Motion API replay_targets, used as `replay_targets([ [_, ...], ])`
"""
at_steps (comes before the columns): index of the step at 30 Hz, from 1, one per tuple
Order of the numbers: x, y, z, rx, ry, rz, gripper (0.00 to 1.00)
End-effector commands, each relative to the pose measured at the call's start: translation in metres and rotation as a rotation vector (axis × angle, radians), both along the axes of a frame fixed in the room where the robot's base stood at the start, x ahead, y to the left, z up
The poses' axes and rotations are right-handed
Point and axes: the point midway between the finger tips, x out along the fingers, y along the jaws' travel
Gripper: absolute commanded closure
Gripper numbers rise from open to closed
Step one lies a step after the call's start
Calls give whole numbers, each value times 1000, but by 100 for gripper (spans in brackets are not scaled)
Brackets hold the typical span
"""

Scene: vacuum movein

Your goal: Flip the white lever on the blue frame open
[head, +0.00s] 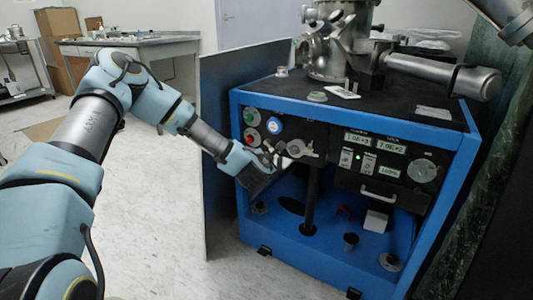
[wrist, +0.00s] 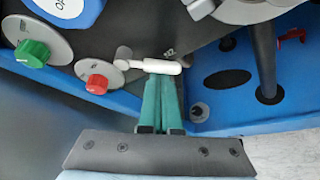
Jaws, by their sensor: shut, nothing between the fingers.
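The blue frame (head: 318,255) is a cabinet with a dark control panel at the right of the head view. The white lever (wrist: 160,66) is a short white rod with a grey round pivot at its left, lying about level across the wrist view. My gripper (wrist: 162,76) has its green fingers shut together, with nothing between them. The fingertips are right at the lever's middle, at its lower edge in the picture; I cannot tell whether they touch. In the head view my gripper (head: 274,160) is at the panel's left part, and the lever is hard to make out there.
A green knob (wrist: 32,53) and a red knob (wrist: 97,84) sit left of the lever. A dark vertical post (wrist: 264,60) stands to the right, above the blue floor with its dark holes. A metal chamber (head: 328,50) stands on top of the cabinet.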

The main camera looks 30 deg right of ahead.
Motion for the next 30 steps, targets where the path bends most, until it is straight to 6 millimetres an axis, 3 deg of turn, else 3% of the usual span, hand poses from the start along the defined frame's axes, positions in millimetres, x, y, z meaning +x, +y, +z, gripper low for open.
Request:
replay_targets([
  [21, -15, -8, 23, -312, 559, 2, 100],
  [30, -18, -10, 29, -337, 607, -1, 100],
])
